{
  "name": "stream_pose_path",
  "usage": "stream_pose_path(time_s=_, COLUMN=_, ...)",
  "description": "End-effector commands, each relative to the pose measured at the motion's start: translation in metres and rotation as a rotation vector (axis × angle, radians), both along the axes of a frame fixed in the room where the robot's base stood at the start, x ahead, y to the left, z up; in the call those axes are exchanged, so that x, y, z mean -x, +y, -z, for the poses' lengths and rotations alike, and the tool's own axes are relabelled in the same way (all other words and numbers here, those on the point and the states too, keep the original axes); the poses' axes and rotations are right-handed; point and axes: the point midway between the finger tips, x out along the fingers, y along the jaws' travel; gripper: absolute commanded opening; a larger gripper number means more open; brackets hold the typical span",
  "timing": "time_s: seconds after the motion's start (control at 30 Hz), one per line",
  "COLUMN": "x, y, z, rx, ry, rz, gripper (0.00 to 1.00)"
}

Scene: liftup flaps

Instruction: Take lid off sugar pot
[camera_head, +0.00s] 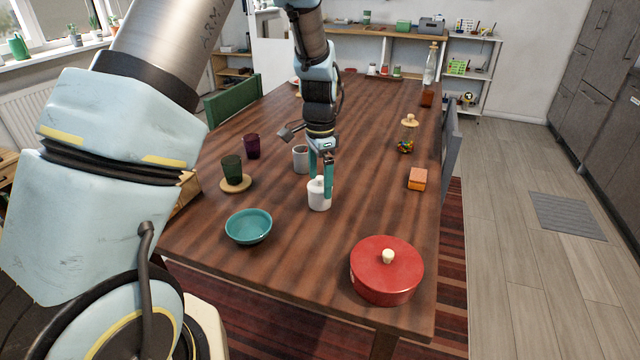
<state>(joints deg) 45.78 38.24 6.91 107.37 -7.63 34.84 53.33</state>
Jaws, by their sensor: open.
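The sugar pot (319,199) is a small white pot on the wooden table, in the middle of the view. A small knob shows at its top, where the lid is, but my fingers partly cover that area. My gripper (321,178) points down at the top of the pot, with its teal fingers on either side of the lid's knob. The fingers are open. I cannot tell whether they touch the lid. The lid appears to sit on the pot.
A grey cup (301,158) stands just behind the pot. A teal bowl (248,227) is front left and a red lidded pot (386,271) front right. A dark green glass (232,170) stands on the left, an orange box (417,179) on the right. The table between pot and box is clear.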

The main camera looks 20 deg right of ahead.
Motion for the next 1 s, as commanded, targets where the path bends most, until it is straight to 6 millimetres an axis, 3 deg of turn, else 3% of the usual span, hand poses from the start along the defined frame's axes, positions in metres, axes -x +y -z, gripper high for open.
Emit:
stream_pose_path(time_s=0.13, x=-0.0001, y=-0.0001, z=-0.0001, rx=0.000, ry=0.000, rz=0.000, gripper=1.00)
stream_pose_path(time_s=0.8, x=-0.0002, y=-0.0002, z=-0.0004, rx=0.001, ry=0.000, rz=0.000, gripper=0.25)
stream_pose_path(time_s=1.0, x=-0.0002, y=-0.0003, z=-0.0009, rx=0.001, ry=-0.001, rz=0.000, gripper=0.25)
